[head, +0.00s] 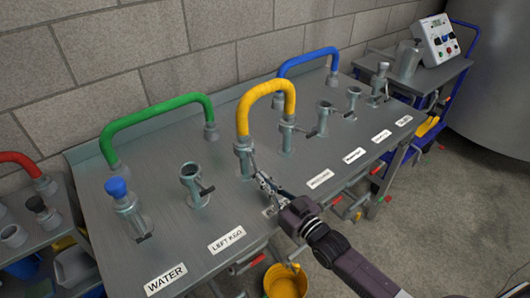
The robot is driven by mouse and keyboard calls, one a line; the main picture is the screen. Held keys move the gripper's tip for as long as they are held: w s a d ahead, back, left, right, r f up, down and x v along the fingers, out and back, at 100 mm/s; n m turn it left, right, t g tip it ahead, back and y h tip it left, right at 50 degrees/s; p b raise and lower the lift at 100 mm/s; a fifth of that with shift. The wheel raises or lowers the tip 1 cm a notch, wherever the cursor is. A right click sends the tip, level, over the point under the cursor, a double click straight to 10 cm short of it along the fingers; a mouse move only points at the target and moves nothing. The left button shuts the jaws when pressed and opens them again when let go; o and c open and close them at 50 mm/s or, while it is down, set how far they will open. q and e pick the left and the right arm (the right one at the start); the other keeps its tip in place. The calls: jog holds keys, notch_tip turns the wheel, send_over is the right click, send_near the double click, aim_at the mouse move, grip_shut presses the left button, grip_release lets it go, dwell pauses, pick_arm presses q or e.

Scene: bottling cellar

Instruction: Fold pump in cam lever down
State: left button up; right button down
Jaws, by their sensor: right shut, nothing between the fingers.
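The grey steel panel (205,233) carries a row of upright metal couplings with small dark cam levers. The yellow hose (266,88) arches between two couplings, a front one (243,160) and one further back (287,138). My right gripper (259,177) is shut and empty, its tips close to the foot of the front coupling. I cannot tell whether they touch its lever. That lever is hard to make out behind the fingers. A label behind my gripper is mostly hidden, and the labels further right are too small to read surely, so I cannot identify the pump in coupling. My left gripper is out of view.
A green hose (155,108) and a blue hose (306,58) arch along the back. An open coupling (193,185) and a blue-capped one (123,200) stand to the left. A yellow bucket (285,283) stands below the front edge. A control box (437,40) is at upper right.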

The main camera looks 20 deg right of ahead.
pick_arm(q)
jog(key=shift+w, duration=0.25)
pick_arm(e)
jog(key=shift+f, duration=0.2)
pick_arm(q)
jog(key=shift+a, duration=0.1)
pick_arm(e)
jog(key=shift+w+f, duration=0.1)
jog(key=shift+s+f, duration=0.2)
jog(key=shift+s, duration=0.25)
jog(key=v, duration=1.1)
jog(key=shift+d+r, duration=0.15)
jog(key=shift+r, duration=0.15)
jog(key=shift+s, duration=0.15)
